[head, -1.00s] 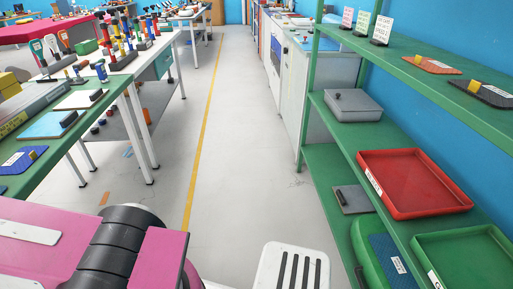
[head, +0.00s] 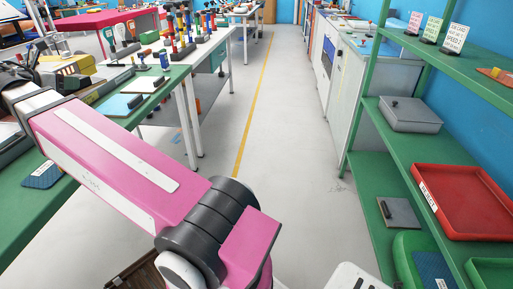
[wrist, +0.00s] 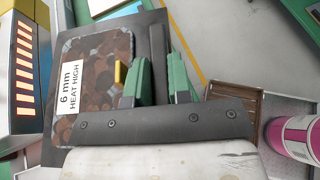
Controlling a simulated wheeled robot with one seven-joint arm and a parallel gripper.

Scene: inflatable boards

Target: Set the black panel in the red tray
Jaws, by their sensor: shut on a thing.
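The black panel (wrist: 110,25) shows in the wrist view as a dark flat sheet with a raised dark bar. My gripper (wrist: 158,72) has its two green fingers on either side of that bar and is shut on it. A brown mottled board (wrist: 100,50), labelled "6 mm HEAT HIGH" and with a yellow tab, overlaps the panel and appears to lie on it; contact is unclear. The red tray (head: 468,205) is on the green shelf at the right in the head view, looks empty and is far from my gripper. My gripper is not clear in the head view.
A grey box (head: 410,114) stands behind the red tray, with a green tray (head: 490,268) in front. Green tables at the left hold several boards, including a light blue one (head: 118,106). The aisle floor (head: 290,130) between tables and shelf is clear.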

